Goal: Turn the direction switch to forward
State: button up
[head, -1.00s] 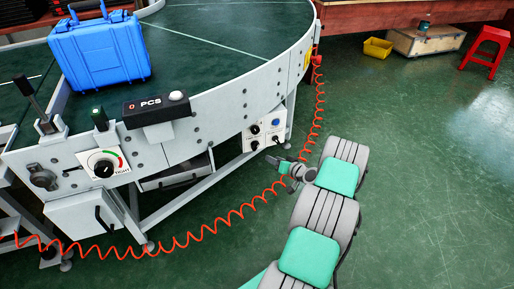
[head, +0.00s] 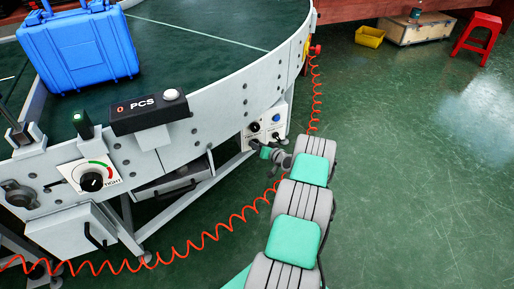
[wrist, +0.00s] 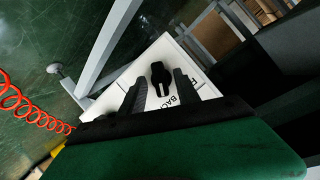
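The direction switch is a black knob (wrist: 160,74) on a white panel with partly hidden black lettering, "BAC" and "F", in the wrist view. My gripper (wrist: 161,80) is open, with one dark finger on each side of the knob's lower end in that view. I cannot tell whether the fingers reach the knob or are short of it. In the head view my gripper (head: 262,148) is just below the white control panel (head: 262,139) on the conveyor's side. That panel carries black knobs and a blue button (head: 276,118).
The curved conveyor (head: 225,75) carries a blue case (head: 80,50). A PCS box (head: 150,110) and a round dial (head: 91,181) are on its near side. A coiled orange hose (head: 215,232) hangs below.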

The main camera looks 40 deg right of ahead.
jog(key=shift+w, duration=0.1)
jog(key=shift+c, duration=0.2)
grip_shut()
